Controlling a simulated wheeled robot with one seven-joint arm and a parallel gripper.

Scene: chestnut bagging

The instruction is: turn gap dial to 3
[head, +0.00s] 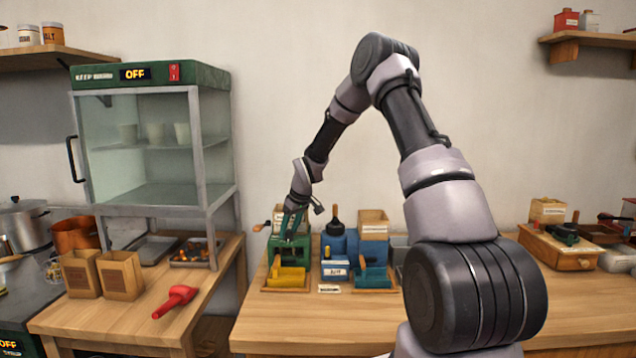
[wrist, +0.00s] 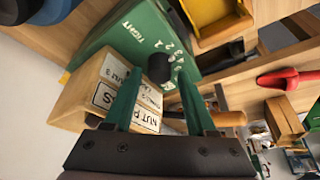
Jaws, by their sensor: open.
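The gap dial is a black round knob (wrist: 159,68) on the green face of a machine (wrist: 130,38), with the word TIGHT and white digits beside it. Which digit it points at is too small to tell. My gripper (wrist: 159,72) is open, its two green fingers reaching toward the dial, one to either side of the knob in the wrist view. I cannot tell whether they touch it. In the head view my gripper (head: 293,226) hangs over the green machine (head: 299,250) and hides much of its front; the dial cannot be made out there.
A wooden box with labels (wrist: 98,97) is on the machine, close to my fingers, and a wooden crank handle (wrist: 225,118) is nearby. A yellow tray (head: 287,277) sits in front of the machine. A blue machine (head: 340,242) stands to its right. A red scoop (head: 175,300) lies on the left table.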

